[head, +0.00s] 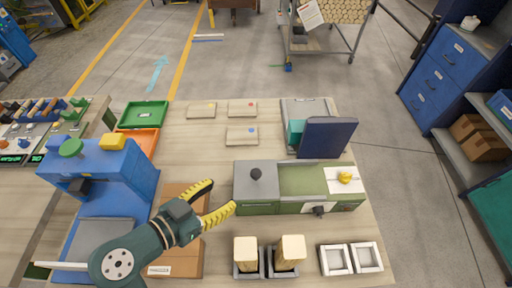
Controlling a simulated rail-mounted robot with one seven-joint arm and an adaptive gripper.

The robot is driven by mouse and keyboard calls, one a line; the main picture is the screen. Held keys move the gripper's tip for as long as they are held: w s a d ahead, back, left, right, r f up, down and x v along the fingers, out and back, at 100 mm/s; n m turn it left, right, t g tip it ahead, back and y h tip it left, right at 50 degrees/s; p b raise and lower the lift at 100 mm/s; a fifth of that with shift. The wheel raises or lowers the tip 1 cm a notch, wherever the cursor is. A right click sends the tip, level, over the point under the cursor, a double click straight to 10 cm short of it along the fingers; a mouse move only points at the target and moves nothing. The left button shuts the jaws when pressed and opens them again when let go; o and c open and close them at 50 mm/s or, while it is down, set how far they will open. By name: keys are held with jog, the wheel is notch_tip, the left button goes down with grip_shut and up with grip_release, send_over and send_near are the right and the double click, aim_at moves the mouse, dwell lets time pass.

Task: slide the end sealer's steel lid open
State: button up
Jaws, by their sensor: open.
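The end sealer (303,207) is a long green box on the wooden bench, right of centre in the head view. Its grey steel lid (246,192) covers the left end and carries a black round knob (256,174). Right of the lid the top is green, with a white panel bearing a yellow knob (345,178) at the right end. My gripper (223,193) is open and empty, its yellow-and-black fingers pointing right, just left of the lid. In this view I cannot tell its height or whether it touches the sealer.
A blue press (98,165) stands left of my arm. Two wooden blocks (288,250) stand in grey holders in front of the sealer, beside two white square frames (350,259). A dark blue screen-like panel (327,138) rises behind the sealer. Flat plates (242,135) lie on the bench behind.

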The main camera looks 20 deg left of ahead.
aim_at(255, 173)
jog(key=x, duration=0.5)
jog(key=b+x, duration=0.1)
jog(key=x, duration=0.4)
jog(key=f+x, duration=0.1)
jog(key=x, duration=0.4)
jog(key=shift+a+f+b, duration=0.1)
jog(key=shift+a+b, duration=0.05)
jog(key=shift+b, duration=0.25)
jog(key=shift+s, duration=0.1)
jog(key=shift+c, duration=0.4)
